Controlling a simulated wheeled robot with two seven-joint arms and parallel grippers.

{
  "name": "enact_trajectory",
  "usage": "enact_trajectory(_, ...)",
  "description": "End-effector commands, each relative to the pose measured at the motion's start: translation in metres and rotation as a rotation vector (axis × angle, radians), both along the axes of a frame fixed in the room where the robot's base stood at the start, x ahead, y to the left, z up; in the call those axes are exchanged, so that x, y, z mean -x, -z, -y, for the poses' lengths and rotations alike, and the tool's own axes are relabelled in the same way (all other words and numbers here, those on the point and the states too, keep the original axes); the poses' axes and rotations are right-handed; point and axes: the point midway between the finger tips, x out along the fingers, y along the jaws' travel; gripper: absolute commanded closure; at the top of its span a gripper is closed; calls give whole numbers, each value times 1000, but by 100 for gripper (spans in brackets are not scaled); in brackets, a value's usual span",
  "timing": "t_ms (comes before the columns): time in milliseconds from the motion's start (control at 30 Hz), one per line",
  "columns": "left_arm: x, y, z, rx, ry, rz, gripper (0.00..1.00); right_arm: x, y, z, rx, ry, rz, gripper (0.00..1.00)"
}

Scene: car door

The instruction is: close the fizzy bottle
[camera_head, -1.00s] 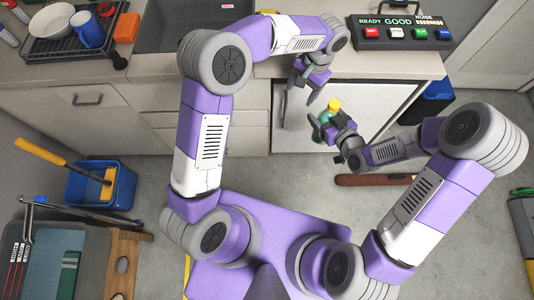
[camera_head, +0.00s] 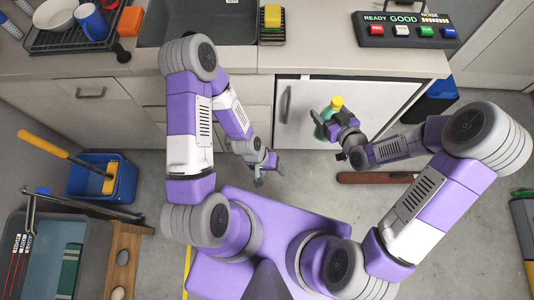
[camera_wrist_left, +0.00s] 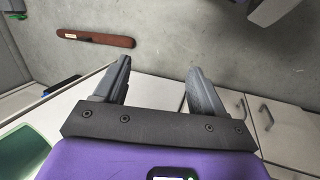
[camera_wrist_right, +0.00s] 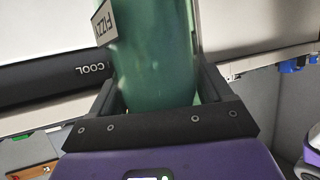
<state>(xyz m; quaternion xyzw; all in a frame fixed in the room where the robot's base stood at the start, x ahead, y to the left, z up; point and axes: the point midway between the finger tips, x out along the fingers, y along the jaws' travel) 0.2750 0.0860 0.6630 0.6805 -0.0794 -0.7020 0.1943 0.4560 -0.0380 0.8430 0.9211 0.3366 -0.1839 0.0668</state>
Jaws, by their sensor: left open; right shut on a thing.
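The fizzy bottle (camera_head: 321,115) is green with a yellow cap (camera_head: 337,102) at its top, in front of the white cabinet door. Whether the cap is tight cannot be told. My right gripper (camera_head: 327,128) is shut on the bottle's body. The right wrist view shows the bottle (camera_wrist_right: 155,55) between both fingers, with part of a FIZZY label; its top is out of that view. My left gripper (camera_head: 270,174) is open and empty, low and left of the bottle, well apart from it. The left wrist view shows its two spread fingers (camera_wrist_left: 157,80) with nothing between.
The counter (camera_head: 235,62) holds a dish rack (camera_head: 70,42), a sink (camera_head: 200,22), a yellow sponge (camera_head: 272,16) and a button panel (camera_head: 405,30). A blue bucket (camera_head: 85,178) stands at left. A brown bar (camera_head: 365,178) lies on the floor.

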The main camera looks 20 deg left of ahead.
Motion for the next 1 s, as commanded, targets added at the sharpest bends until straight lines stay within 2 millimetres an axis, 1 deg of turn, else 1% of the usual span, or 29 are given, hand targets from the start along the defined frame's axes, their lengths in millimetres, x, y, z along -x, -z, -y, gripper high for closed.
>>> enact_trajectory(33,6,1,-4,-9,-25,0,30,-1,-1,0,-2,0,4,100)
enact_trajectory(167,13,3,-10,-27,-63,10,30,-1,-1,0,-2,0,4,100)
enact_trajectory(533,14,3,-11,-32,-73,14,30,-1,-3,-1,-3,1,8,100)
enact_trajectory(633,14,3,-11,-32,-72,14,30,-4,-4,5,-7,34,6,100)
enact_trajectory(667,14,3,-11,-32,-72,14,30,-6,-5,9,-8,56,6,100)
enact_trajectory(767,14,3,-11,-31,-72,14,30,-13,-9,29,-17,171,3,100)
enact_trajectory(900,13,3,-11,-31,-72,14,30,-22,-15,69,-23,384,3,100)
enact_trajectory(1000,13,3,-11,-31,-72,14,30,-24,-18,97,-18,520,4,100)
